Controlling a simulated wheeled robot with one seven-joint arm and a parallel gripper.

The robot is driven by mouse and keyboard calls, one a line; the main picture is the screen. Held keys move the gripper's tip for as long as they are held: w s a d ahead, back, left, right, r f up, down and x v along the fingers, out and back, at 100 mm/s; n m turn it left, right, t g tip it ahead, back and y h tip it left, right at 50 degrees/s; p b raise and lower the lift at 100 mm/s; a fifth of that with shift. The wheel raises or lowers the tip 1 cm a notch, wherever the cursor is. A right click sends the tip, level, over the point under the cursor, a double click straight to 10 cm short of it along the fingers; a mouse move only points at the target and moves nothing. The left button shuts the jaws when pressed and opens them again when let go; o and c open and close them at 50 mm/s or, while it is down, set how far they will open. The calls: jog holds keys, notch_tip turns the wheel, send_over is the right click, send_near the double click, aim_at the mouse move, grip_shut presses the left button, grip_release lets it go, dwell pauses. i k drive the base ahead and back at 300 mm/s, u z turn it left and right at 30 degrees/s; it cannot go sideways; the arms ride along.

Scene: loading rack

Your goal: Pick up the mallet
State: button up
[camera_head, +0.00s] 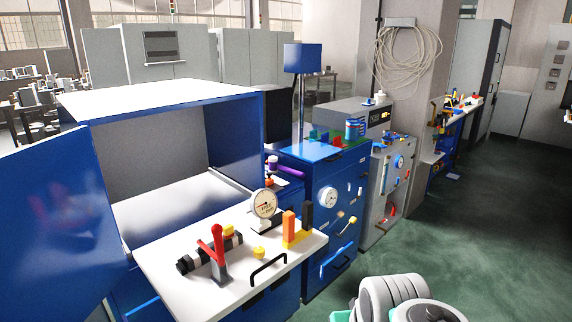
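I cannot clearly make out the mallet. A purple object (290,171) lies beside the blue cabinet's right side, partly hidden; it is too small to tell what it is. On the white shelf in front lies a dark ribbed cylinder (222,247), with a red-handled tool (218,244) standing in front of it. My gripper is not in view; only rounded grey-white parts of my own body show at the bottom right.
The blue cabinet (245,137) has its door (50,220) swung open at left. The white shelf (165,250) also carries a dial gauge (264,204), an orange block (289,226) and a black handle (268,268). Blue and grey machines stand right; the green floor at right is clear.

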aim_at(273, 166)
jog(key=z, duration=0.8)
jog(key=i, duration=4.5)
jog(key=u, duration=5.45)
